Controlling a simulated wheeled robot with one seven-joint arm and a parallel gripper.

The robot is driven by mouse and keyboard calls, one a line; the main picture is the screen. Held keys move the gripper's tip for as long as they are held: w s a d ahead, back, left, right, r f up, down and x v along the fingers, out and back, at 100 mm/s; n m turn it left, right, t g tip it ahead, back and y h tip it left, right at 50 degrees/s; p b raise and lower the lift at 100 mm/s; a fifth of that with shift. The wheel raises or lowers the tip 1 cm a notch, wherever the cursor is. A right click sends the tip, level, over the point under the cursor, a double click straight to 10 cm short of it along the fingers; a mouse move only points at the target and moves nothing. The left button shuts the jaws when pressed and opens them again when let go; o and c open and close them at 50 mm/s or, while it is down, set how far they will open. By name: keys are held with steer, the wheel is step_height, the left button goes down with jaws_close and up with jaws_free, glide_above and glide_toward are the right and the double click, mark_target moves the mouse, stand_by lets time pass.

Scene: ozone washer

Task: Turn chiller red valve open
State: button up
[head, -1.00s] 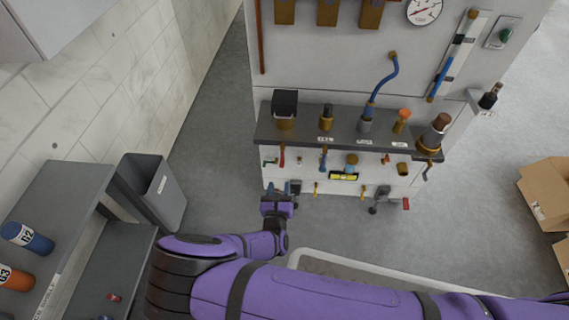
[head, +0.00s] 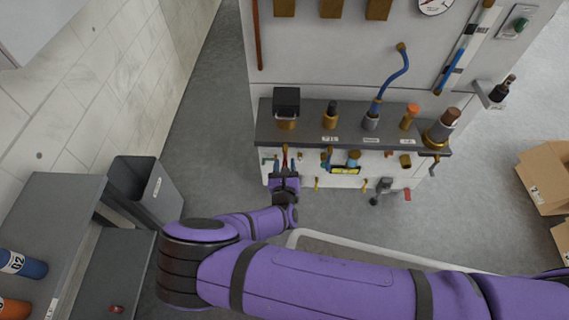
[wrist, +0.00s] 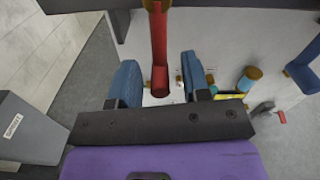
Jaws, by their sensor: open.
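The red valve handle (wrist: 159,50) hangs down from a brass fitting at the top of the wrist view. In the head view the red handle (head: 285,152) is at the left of the white panel below the dark shelf. My gripper (wrist: 158,66) is open, with one blue finger on each side of the handle's lower end. A gap shows between the handle and each finger in the wrist view. In the head view my gripper (head: 285,166) is right at the handle and partly covers that part of the panel.
A blue handle (wrist: 304,66) is to the right of my gripper. The dark shelf (head: 348,133) with brass fittings juts out above. A grey bin (head: 148,195) stands at the left. Another red-handled valve (head: 407,194) is low at the right. Cardboard boxes (head: 545,178) lie far right.

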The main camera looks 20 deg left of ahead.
mark_target(266, 144)
jaws_close()
steer(key=shift+a, duration=0.15)
steer(key=a+r+m, duration=0.1)
steer(key=m, duration=0.4)
steer(key=s+a+r+m, duration=0.1)
steer(key=a+r+m, duration=0.1)
steer(key=m, duration=0.3)
steer(key=a+r+m, duration=0.2)
steer(key=m, duration=0.3)
steer(key=shift+s+a+m, duration=0.2)
steer(key=shift+a+m, duration=0.05)
steer(key=shift+m, duration=0.15)
steer(key=shift+r+m, duration=0.5)
steer(key=shift+m, duration=0.5)
steer(key=shift+r, duration=0.1)
